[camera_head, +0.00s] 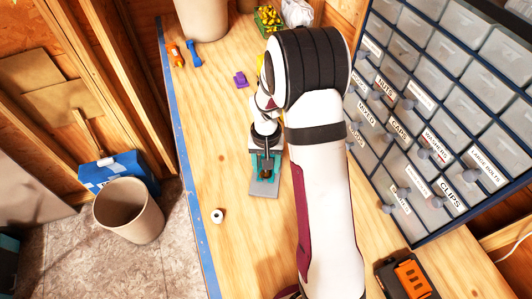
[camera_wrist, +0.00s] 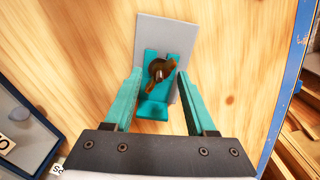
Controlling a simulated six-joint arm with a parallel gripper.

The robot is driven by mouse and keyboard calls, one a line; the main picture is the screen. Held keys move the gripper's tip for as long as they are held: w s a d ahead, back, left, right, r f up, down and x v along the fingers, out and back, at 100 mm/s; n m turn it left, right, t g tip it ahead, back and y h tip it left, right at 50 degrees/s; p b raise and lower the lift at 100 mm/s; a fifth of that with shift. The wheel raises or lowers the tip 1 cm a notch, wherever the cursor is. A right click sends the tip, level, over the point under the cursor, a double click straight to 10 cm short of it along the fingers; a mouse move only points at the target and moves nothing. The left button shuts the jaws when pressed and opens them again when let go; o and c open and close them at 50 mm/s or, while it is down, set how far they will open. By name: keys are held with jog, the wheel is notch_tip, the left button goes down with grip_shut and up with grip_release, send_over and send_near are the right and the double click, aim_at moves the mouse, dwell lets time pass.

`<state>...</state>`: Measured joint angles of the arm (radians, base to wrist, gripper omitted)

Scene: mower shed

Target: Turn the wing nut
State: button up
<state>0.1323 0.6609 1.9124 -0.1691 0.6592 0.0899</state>
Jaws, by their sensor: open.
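The wing nut (camera_wrist: 160,71) is brown and sits on a bolt in a teal bracket (camera_wrist: 153,110) on a grey base plate (camera_wrist: 183,27). In the wrist view it lies just beyond and between my fingertips. My gripper (camera_wrist: 156,82) has teal fingers, spread apart, with one on each side of the bracket. I cannot tell from this view how far above the nut the fingertips are. In the head view the grey plate (camera_head: 263,190) lies on the bench under my gripper (camera_head: 266,166), and the nut is small and dark there.
A drawer cabinet (camera_head: 435,110) with labelled drawers stands to the right of my arm. A white roll (camera_head: 217,216), a purple block (camera_head: 240,79) and a blue dumbbell-shaped item (camera_head: 194,53) lie on the wooden bench (camera_head: 222,130). An orange-black tool (camera_head: 410,280) is at lower right. Blue tape marks the left edge.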

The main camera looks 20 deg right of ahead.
notch_tip(320, 180, up, 15)
jog(key=shift+f, duration=0.1)
dwell(2.4)
jog(key=s+a+r+y, duration=0.1)
jog(key=s+a, duration=0.2)
jog(key=s, duration=0.5)
jog(key=s+a+r+m, duration=0.1)
jog(key=s+a, duration=0.2)
jog(key=s, duration=0.6)
jog(key=s+a+r+y, duration=0.1)
jog(key=s+a+r, duration=0.15)
jog(key=s, duration=0.55)
jog(key=w+d+f+n+h, duration=0.1)
jog(key=w+d+f+n, duration=0.15)
jog(key=w+n, duration=0.55)
jog(key=w+d+f+n, duration=0.1)
jog(key=w+d+n, duration=0.2)
jog(key=w+n, duration=0.5)
jog(key=w+d+f+n+h, duration=0.1)
jog(key=w+d+f+n, duration=0.15)
jog(key=w+n, duration=0.55)
jog(key=shift+m, duration=0.7)
jog(key=f, duration=0.9)
jog(key=w+f, duration=0.1)
jog(key=f, duration=0.3)
jog(key=shift+d+f, duration=0.2)
jog(key=shift+f, duration=0.5)
